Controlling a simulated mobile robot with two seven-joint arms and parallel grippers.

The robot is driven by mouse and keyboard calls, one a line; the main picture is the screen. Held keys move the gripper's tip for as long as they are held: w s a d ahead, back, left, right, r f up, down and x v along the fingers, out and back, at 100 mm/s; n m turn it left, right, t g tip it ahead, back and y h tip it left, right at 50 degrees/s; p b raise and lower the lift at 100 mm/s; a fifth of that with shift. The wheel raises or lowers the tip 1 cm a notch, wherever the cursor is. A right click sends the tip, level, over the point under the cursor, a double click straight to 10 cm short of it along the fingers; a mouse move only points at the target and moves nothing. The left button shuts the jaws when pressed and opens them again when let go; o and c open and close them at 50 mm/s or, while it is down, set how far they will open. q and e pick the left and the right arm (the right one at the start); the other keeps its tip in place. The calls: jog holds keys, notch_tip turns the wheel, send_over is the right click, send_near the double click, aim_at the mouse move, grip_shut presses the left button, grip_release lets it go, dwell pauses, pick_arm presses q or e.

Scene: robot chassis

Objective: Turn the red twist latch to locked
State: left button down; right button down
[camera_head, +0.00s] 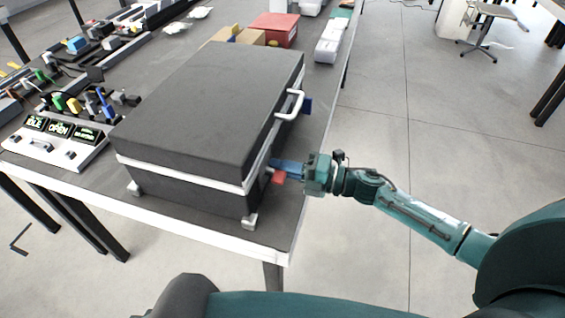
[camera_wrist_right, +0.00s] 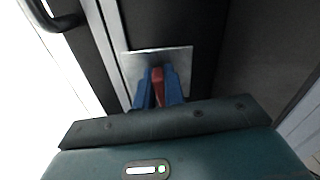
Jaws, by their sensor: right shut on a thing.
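The red twist latch (camera_head: 279,177) is on the right side of a large dark case (camera_head: 205,95) with a closed lid. In the right wrist view the red latch (camera_wrist_right: 158,76) stands in front of a light metal plate (camera_wrist_right: 183,58). My right gripper (camera_head: 278,165) reaches in from the right at the case's side. Its blue fingers (camera_wrist_right: 158,88) are shut on the red latch, one on each side, and hide part of it. Whether the latch is locked cannot be told. My left gripper is not in view.
A panel with lit displays (camera_head: 60,136) is left of the case. A red box (camera_head: 275,29) stands behind it.

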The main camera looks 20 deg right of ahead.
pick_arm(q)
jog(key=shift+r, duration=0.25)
pick_arm(e)
jog(key=shift+m, duration=0.7)
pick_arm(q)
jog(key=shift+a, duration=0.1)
pick_arm(e)
jog(key=shift+f, duration=0.1)
jog(key=c, duration=1.5)
grip_release()
jog(key=shift+d, duration=0.1)
jog(key=shift+s+d+f, duration=0.1)
jog(key=shift+s+d, duration=0.15)
pick_arm(q)
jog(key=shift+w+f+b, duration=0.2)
jog(key=shift+b, duration=0.35)
pick_arm(e)
jog(key=v, duration=1.2)
jog(key=shift+s+d, duration=0.1)
